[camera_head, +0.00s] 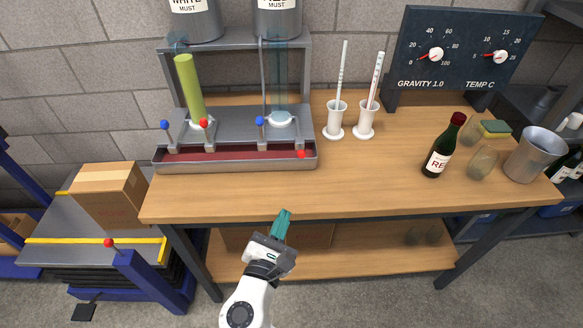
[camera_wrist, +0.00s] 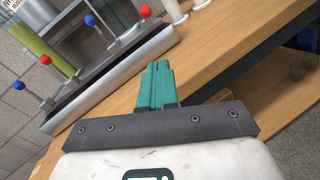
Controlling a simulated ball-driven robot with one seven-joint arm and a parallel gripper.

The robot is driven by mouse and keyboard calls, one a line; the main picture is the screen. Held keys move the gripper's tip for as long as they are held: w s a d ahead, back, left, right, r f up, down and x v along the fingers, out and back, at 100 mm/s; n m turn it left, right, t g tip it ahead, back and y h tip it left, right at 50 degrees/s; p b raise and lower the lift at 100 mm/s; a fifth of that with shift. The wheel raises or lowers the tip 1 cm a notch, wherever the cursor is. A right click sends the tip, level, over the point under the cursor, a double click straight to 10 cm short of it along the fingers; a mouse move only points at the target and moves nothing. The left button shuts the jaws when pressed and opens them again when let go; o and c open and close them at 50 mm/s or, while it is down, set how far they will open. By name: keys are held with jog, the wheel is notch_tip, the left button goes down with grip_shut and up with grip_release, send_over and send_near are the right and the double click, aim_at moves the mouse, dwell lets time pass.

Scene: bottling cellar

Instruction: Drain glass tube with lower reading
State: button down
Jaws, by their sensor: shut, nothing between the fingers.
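The left glass tube (camera_head: 190,88) holds yellow-green liquid and leans slightly in the head view. The right glass tube (camera_head: 280,80) looks clear, with no coloured liquid visible. At the left tube's foot are a blue-knobbed lever (camera_head: 164,125) and a red-knobbed lever (camera_head: 204,123), both upright. At the right tube, the blue-knobbed lever (camera_head: 259,121) is upright and the red-knobbed lever (camera_head: 301,154) is tipped down toward the tray front. My gripper (camera_head: 285,213) is shut and empty, in front of the table's front edge. Its teal fingers (camera_wrist: 156,66) also show in the wrist view.
A grey tray (camera_head: 235,167) lies below the tubes. White stands (camera_head: 334,134) hold two thin instruments. A dial board (camera_head: 460,80) reads gravity and temperature. A wine bottle (camera_head: 440,150), glasses and a metal bucket (camera_head: 532,158) stand right. The table's front middle is clear. A cardboard box (camera_head: 105,195) is left.

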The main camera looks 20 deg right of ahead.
jog(key=shift+w+a+r+n+t, duration=0.2)
jog(key=shift+a+n+t, duration=0.15)
jog(key=shift+a, duration=0.25)
send_near(301, 149)
jog(key=f, duration=0.1)
jog(key=w+f, duration=0.1)
jog(key=f, duration=0.1)
jog(key=shift+f+p, duration=0.1)
jog(key=shift+p, duration=0.2)
jog(key=shift+w+d+r+p, duration=0.55)
jog(key=shift+d+r, duration=0.2)
jog(key=shift+r, duration=0.2)
jog(key=shift+w+d+r, duration=0.3)
jog(key=shift+d+r, duration=0.1)
jog(key=shift+d, duration=0.05)
jog(key=shift+r+g+p, duration=0.4)
jog(key=shift+g+p, duration=0.05)
jog(key=shift+p, duration=0.55)
